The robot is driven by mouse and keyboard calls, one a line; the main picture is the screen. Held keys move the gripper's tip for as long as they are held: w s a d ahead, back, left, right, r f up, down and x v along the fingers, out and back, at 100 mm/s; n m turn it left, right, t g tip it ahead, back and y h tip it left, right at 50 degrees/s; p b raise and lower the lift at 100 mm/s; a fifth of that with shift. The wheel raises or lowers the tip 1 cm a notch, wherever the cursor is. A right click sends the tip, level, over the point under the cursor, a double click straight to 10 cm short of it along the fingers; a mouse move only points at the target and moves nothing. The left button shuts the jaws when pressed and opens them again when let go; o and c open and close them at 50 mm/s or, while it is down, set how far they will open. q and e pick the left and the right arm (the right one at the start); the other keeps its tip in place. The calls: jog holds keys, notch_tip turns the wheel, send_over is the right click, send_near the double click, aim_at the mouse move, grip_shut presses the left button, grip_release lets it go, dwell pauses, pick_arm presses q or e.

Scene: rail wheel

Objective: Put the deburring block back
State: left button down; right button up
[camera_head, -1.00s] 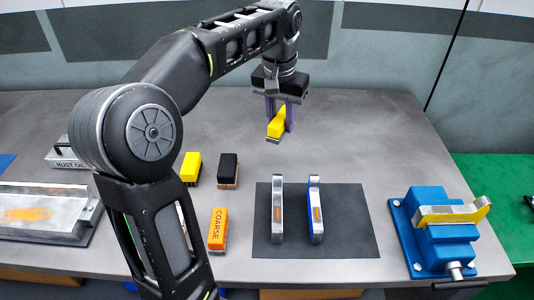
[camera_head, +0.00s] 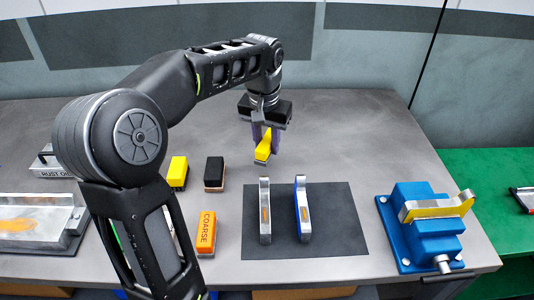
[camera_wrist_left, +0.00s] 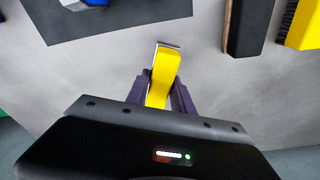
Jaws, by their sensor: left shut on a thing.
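My left gripper (camera_head: 264,142) is shut on a yellow block with a grey metal foot, which I take for the deburring block (camera_head: 263,150). It is behind the dark mat (camera_head: 335,225), and I cannot tell whether it touches the table. In the left wrist view the yellow block (camera_wrist_left: 163,75) sits between the purple fingers (camera_wrist_left: 163,98), its metal end pointing away from the gripper body. My right gripper is not in view.
Two metal pieces (camera_head: 265,212) (camera_head: 302,210) stand on the mat. To its left are a yellow-topped brush (camera_head: 178,170), a black block (camera_head: 214,172) and an orange COARSE block (camera_head: 205,232). A blue fixture (camera_head: 425,235) holds a yellow-and-silver piece. The table right of my gripper is clear.

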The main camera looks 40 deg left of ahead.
pick_arm(q)
jog(key=shift+f, duration=1.85)
jog(key=shift+f, duration=0.2)
jog(key=c, duration=1.1)
grip_release()
jog(key=shift+r, duration=0.1)
